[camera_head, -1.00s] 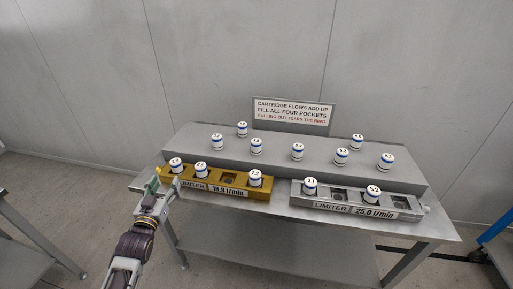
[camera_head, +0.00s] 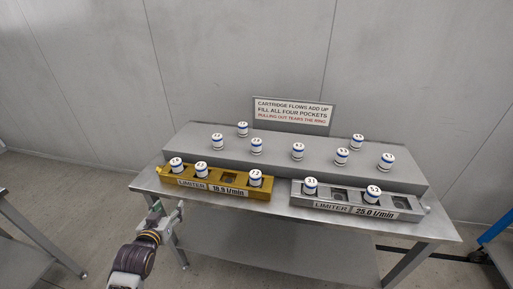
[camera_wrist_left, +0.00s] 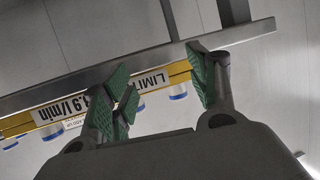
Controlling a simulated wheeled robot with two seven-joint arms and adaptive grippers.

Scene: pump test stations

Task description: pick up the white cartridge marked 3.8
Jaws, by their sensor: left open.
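Several white cartridges with blue bands stand on the grey raised ledge (camera_head: 320,170); one is in the middle (camera_head: 298,151), one at the right end (camera_head: 386,161). Their marks are too small to read surely, so I cannot tell which is marked 3.8. Three more cartridges sit in the yellow limiter block (camera_head: 215,188) and two in the grey limiter block (camera_head: 300,202). My left gripper (camera_head: 168,211) is open and empty, in front of the table's front left edge, apart from every cartridge. In the left wrist view its green-padded fingers (camera_wrist_left: 160,90) are spread, with the yellow block beyond them.
The yellow block has one empty pocket (camera_head: 229,180); the grey block has two, one of them in its middle (camera_head: 340,196). A sign (camera_head: 293,113) stands behind the ledge. The metal table (camera_head: 280,208) has a lower shelf (camera_head: 270,250). A blue-edged object (camera_head: 497,228) is at far right.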

